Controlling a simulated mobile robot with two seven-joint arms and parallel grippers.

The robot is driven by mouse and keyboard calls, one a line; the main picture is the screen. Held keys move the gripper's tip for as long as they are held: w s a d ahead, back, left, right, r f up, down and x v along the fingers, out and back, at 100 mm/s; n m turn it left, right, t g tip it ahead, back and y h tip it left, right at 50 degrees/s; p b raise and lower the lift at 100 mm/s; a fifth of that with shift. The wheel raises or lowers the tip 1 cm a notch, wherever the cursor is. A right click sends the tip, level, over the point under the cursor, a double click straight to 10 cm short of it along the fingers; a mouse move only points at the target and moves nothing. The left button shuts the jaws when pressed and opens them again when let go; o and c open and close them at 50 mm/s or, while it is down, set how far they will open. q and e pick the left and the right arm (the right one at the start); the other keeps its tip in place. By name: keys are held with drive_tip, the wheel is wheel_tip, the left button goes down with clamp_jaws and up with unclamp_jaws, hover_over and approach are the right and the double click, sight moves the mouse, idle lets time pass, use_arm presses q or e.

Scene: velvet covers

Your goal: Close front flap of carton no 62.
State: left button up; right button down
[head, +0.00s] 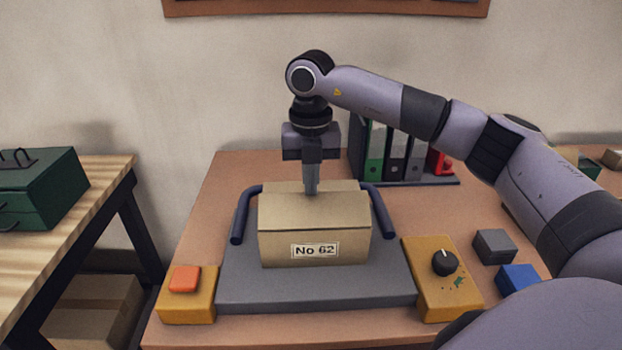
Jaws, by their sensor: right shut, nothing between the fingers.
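The tan carton no 62 (315,250) stands on a grey plate in the middle of the table, its printed label facing me. Its front flap (285,214) extends back from the upper front edge and covers most of the top. A narrow strip of carton shows behind the flap's far edge. My right gripper (311,192) points straight down over the carton's top, fingers shut and empty, with its tips at the flap's far edge. I cannot tell whether they touch it. My left gripper is not in view.
Dark blue rails (241,215) flank the carton on the grey plate (315,290). A red-button box (187,308) is at left, a yellow dial box (429,285) at right. Grey (495,246) and blue (519,280) blocks lie farther right. Binders (395,155) stand behind.

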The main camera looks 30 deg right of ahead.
drive_tip(key=shift+w+d+f, duration=0.3)
drive_tip(key=shift+w+f, duration=0.15)
drive_tip(key=shift+f, duration=0.15)
drive_tip(key=shift+w+d+f, duration=0.25)
drive_tip(key=shift+w+f, duration=0.2)
drive_tip(key=shift+f, duration=0.15)
